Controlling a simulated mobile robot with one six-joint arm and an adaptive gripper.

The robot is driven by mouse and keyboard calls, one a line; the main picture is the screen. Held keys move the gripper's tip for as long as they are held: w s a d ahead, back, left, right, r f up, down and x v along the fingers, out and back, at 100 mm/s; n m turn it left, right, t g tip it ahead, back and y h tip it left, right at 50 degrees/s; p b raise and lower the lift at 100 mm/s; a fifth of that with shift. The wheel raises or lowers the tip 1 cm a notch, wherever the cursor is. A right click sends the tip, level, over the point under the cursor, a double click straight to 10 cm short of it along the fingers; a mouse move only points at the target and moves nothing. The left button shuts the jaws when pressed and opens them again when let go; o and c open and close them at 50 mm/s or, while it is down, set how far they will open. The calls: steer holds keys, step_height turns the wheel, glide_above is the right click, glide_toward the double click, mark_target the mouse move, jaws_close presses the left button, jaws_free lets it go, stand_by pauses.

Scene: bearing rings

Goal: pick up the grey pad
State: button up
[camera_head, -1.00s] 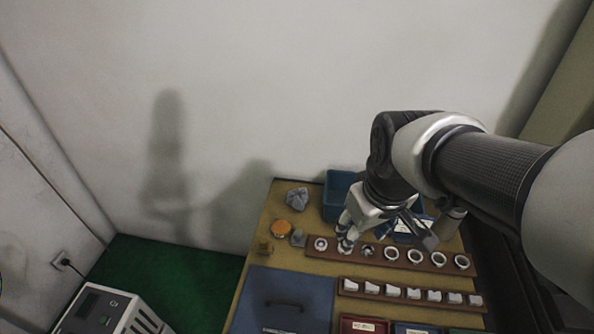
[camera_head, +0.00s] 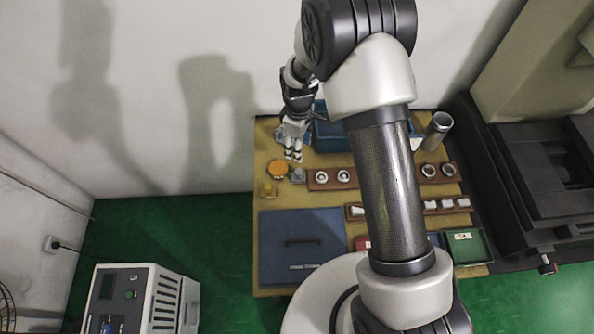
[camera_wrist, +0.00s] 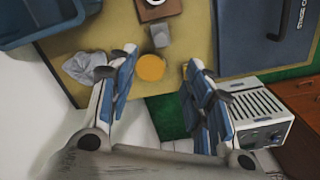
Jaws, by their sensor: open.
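The grey pad (camera_head: 299,175) is a small grey block on the yellowish table, between an orange disc and the left end of the ring rack. In the wrist view the pad (camera_wrist: 160,35) lies just beyond the orange disc (camera_wrist: 151,68). My gripper (camera_head: 293,156) is above the table's far left part, near the pad in the head view. Its fingers are spread and empty. In the wrist view, my gripper (camera_wrist: 161,60) frames the orange disc between its fingers, with the pad ahead of the fingertips. The height above the pad is hard to tell.
A crumpled grey cloth (camera_wrist: 84,68) lies beside the left finger. The brown ring rack (camera_head: 320,186) is right of the pad, partly hidden by my arm. A blue bin (camera_head: 326,143) is behind it. A dark blue case (camera_head: 278,224) and a yellow block (camera_head: 268,190) are nearby.

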mark_target(299, 172)
step_height(299, 172, down, 16)
steer(key=b, duration=0.4)
steer(key=shift+s+d+r, duration=0.1)
steer(key=shift+r, duration=0.2)
steer(key=shift+c, duration=0.5)
jaws_close()
step_height(299, 172, up, 20)
steer(key=p, duration=0.4)
steer(key=shift+p, duration=0.4)
